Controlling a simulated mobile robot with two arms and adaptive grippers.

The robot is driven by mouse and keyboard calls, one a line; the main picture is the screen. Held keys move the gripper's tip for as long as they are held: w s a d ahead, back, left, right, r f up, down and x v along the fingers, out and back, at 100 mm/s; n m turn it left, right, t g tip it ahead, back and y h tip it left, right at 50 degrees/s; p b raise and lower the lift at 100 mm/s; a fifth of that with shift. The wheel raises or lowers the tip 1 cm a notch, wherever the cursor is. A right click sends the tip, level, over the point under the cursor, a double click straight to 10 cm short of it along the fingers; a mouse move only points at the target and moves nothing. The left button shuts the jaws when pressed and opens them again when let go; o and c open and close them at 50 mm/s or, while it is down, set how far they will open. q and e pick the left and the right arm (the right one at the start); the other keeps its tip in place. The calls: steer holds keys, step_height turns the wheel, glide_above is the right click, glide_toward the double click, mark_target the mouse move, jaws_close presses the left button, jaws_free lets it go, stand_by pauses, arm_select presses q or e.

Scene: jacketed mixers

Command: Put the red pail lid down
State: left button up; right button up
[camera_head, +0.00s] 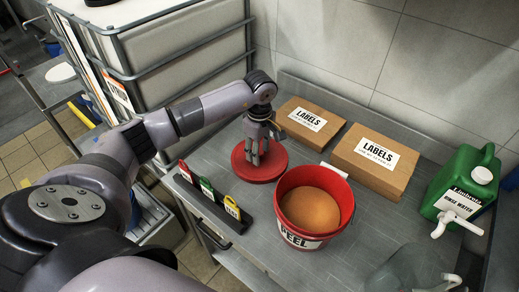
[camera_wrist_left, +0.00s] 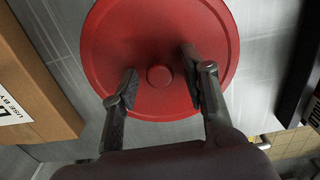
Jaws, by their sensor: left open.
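The red pail lid (camera_head: 262,174) lies flat on the grey bench, left of the red pail (camera_head: 327,221). In the left wrist view the lid (camera_wrist_left: 158,32) shows as a round disc with a small round knob (camera_wrist_left: 160,76) at its middle. My left gripper (camera_head: 257,159) points down over the lid. In the left wrist view its two fingers (camera_wrist_left: 160,82) stand open on either side of the knob with gaps between. The pail is uncovered and holds an orange-brown material. My right gripper is not in view.
Two cardboard boxes marked LABELS (camera_head: 393,172) stand along the wall behind. A dark rack with several coloured tags (camera_head: 205,197) lies at the bench's front edge. A green jerrycan (camera_head: 462,193) and a clear vessel (camera_head: 400,270) stand at the right.

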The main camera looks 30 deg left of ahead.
mark_target(260, 152)
arm_select(q)
steer(key=shift+r, duration=0.3)
step_height(260, 152, up, 12)
steer(key=b, duration=0.2)
steer(key=shift+f+b, duration=0.15)
steer(key=shift+b, duration=0.2)
